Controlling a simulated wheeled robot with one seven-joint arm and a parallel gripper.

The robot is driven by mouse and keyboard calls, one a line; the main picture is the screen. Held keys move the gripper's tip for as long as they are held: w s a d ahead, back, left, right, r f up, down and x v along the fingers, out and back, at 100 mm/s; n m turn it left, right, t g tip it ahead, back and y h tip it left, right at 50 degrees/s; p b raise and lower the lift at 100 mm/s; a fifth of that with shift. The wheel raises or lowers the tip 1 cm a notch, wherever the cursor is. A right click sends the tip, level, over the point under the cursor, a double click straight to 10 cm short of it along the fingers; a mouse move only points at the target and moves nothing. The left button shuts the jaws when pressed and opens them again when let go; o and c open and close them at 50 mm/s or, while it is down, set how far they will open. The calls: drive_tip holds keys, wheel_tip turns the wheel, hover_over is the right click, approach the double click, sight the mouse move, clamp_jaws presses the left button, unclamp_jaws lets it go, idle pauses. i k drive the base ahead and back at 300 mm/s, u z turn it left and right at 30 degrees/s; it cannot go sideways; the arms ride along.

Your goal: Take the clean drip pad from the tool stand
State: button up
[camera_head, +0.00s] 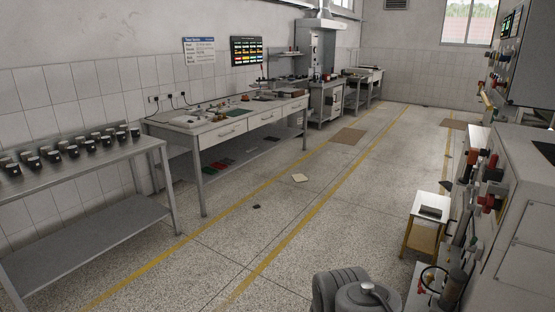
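A small stand (421,205) with a pale top and yellowish legs is on the right, beside the machines. I take it to be the tool stand. A dark flat pad-like thing (430,212) lies on its top. It may be the drip pad, but it is too small to tell whether it is clean. A pale flat square (299,178) and a small dark piece (257,206) lie on the floor in the middle. My gripper is not in view.
Grey machines (520,205) with red and black fittings stand along the right. A metal table (95,155) with several dark cups and a white workbench (225,130) line the left wall. The speckled floor (330,215) between the yellow lines is mostly clear. A brown mat (348,136) lies farther back.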

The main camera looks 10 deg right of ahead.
sight(424, 209)
drive_tip(key=z, duration=0.2)
drive_tip(key=i, duration=3.05)
drive_tip(key=z, duration=0.85)
drive_tip(key=i, duration=2.45)
drive_tip(key=z, duration=0.5)
drive_tip(key=i, duration=0.7)
drive_tip(key=z, duration=0.15)
